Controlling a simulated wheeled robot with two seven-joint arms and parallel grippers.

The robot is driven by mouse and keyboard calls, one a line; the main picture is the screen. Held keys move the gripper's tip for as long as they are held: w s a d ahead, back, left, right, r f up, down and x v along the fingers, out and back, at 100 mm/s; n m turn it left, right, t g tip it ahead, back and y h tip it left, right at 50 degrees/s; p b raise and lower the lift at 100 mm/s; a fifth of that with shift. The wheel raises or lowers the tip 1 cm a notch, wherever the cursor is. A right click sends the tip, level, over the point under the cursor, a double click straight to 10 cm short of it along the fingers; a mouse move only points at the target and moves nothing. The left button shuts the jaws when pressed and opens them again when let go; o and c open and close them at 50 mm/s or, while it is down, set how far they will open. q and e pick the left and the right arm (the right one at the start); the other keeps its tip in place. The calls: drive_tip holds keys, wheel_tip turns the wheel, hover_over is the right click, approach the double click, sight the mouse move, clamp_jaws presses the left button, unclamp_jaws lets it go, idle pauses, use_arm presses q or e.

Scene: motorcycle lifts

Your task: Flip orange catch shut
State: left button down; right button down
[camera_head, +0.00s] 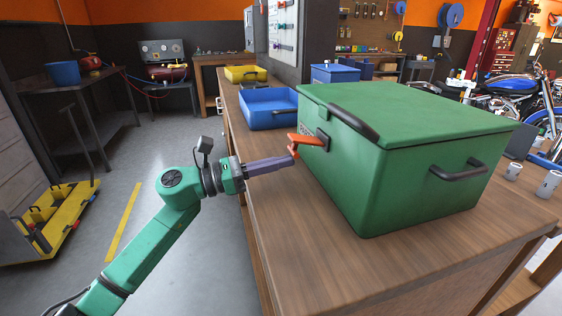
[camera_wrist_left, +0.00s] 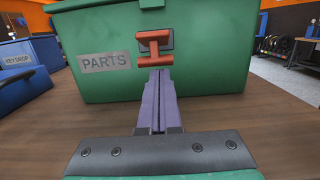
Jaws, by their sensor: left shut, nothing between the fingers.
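A green box (camera_head: 408,190) with its lid down stands on the wooden bench. An orange catch (camera_head: 307,140) on its front sticks outward from a dark plate. In the left wrist view the catch (camera_wrist_left: 154,48) is right of the "PARTS" label on the green box (camera_wrist_left: 215,70). My left gripper (camera_head: 291,159) is shut and empty, its purple fingers pointing at the catch from the front. In the left wrist view the fingertips (camera_wrist_left: 159,76) sit just below the catch's lower end. I cannot tell whether they touch it. My right gripper is out of view.
Two grey cups (camera_head: 548,184) are right of the box. Bare benchtop lies in front of the box.

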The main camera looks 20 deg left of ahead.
sight(291, 138)
use_arm(q)
drive_tip(key=shift+s+a+r+g+y+p, duration=0.15)
drive_tip(key=shift+r+g+y+p, duration=0.4)
drive_tip(key=shift+p, duration=0.9)
drive_tip(key=r+g+y+p, duration=0.1)
drive_tip(key=r+y+p, duration=0.1)
drive_tip(key=p, duration=0.3)
drive_tip(key=r+g+y+p, duration=0.1)
drive_tip(key=r+p, duration=0.2)
drive_tip(key=p, duration=0.3)
drive_tip(key=shift+a+r+y, duration=0.2)
drive_tip(key=shift+r+y, duration=0.05)
drive_tip(key=shift+y, duration=0.1)
drive_tip(key=y+p, duration=0.1)
drive_tip(key=p, duration=0.2)
drive_tip(key=r+g+y+p, duration=0.1)
drive_tip(key=p, duration=0.2)
drive_tip(key=d+r+g+y+p, duration=0.1)
drive_tip(key=p, duration=0.2)
drive_tip(key=shift+w+r+y, duration=0.2)
drive_tip(key=shift+w+y, duration=0.05)
drive_tip(key=shift+y, duration=0.15)
drive_tip(key=shift+w+d+r, duration=0.55)
drive_tip(key=shift+d+r, duration=0.35)
drive_tip(key=shift+d, duration=0.1)
drive_tip(key=shift+r, duration=0.1)
